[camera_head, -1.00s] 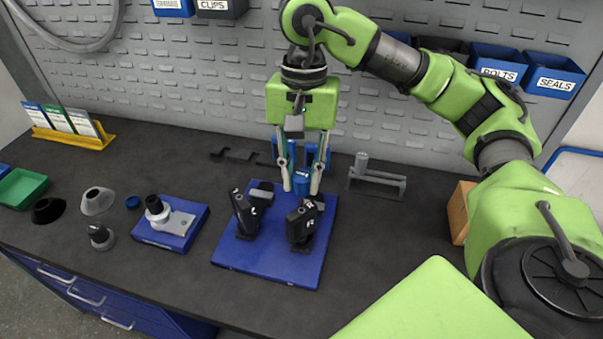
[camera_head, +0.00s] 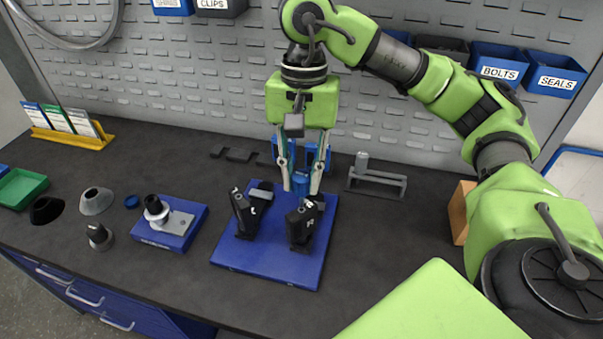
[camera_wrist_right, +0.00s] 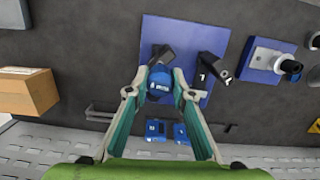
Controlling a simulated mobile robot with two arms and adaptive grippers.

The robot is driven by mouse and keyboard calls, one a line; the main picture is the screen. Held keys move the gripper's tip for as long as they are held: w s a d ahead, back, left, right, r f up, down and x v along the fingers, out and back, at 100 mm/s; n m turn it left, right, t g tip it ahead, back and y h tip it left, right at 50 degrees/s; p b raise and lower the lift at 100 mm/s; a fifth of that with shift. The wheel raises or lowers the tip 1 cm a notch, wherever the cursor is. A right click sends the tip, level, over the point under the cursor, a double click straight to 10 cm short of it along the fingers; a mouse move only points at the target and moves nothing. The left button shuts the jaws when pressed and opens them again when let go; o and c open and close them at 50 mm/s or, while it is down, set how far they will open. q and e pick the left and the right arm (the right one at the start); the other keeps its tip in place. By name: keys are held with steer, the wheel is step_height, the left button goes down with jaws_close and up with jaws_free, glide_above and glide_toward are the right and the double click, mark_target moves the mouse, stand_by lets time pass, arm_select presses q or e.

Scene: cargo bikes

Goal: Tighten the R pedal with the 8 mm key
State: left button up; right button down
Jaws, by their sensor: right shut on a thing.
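The R pedal (camera_head: 301,225) is a black block marked R, standing on the right half of a blue board (camera_head: 262,268). The black L pedal (camera_head: 245,218) stands to its left. My right gripper (camera_head: 301,190) points down just behind the R pedal. It is shut on a blue, round-topped key (camera_head: 301,181), which also shows between the fingertips in the right wrist view (camera_wrist_right: 160,83). There the key overlaps the near end of the R pedal (camera_wrist_right: 159,56). The key's lower end is hidden, so I cannot tell whether it touches the pedal. My left gripper is out of view.
Two blue labelled blocks (camera_wrist_right: 168,131) stand behind the gripper. A grey metal stand (camera_head: 377,180) is to the right, with a cardboard box (camera_head: 459,212) beyond. A smaller blue plate (camera_head: 160,236) with a metal part lies left. The dark bench is clear between them.

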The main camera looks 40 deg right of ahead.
steer(key=shift+f+b, duration=0.45)
stand_by(0.3)
stand_by(0.3)
steer(key=c, duration=2.6)
jaws_free()
jaws_close()
